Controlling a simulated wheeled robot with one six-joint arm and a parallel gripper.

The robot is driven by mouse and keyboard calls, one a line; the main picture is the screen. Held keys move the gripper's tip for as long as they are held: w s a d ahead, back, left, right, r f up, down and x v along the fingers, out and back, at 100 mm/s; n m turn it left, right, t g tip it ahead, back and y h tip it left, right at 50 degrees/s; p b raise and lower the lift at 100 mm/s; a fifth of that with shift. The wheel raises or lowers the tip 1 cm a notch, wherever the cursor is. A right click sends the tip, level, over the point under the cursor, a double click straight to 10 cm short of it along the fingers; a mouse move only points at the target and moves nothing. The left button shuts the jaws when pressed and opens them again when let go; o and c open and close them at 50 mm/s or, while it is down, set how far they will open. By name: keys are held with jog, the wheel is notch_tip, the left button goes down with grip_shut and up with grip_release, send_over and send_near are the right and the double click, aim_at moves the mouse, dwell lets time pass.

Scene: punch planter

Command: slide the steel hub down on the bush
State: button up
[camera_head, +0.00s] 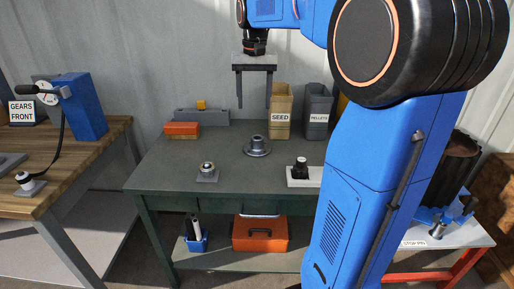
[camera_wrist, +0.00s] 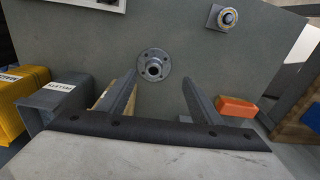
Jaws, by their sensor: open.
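The steel hub (camera_head: 257,147), a grey flanged disc with a raised hollow centre, lies flat on the green bench. In the wrist view the hub (camera_wrist: 153,65) shows bolt holes in its flange. A short round post on a square grey plate, which looks like the bush (camera_head: 207,170), stands to the front left of the hub; the wrist view shows it with a yellowish ring (camera_wrist: 227,17). My gripper (camera_head: 254,104) is open and empty, pointing down above the bench near the hub. In the wrist view its fingers (camera_wrist: 158,80) stand apart on either side below the hub.
Seed (camera_head: 280,118) and pellets (camera_head: 317,118) bins stand behind the hub. An orange block (camera_head: 182,129) lies at the back left. A black part on a white block (camera_head: 300,176) stands at the front right. The bench (camera_head: 160,165) between hub and bush is clear.

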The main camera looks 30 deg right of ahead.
jog(key=w+d, duration=0.3)
send_over(257, 137)
jog(key=s+a, duration=0.1)
notch_tip(257, 137, down, 12)
jog(key=shift+m+g, duration=0.3)
jog(key=shift+m, duration=0.1)
jog(key=shift+d+f, duration=0.15)
jog(key=shift+f, duration=2.4)
grip_shut()
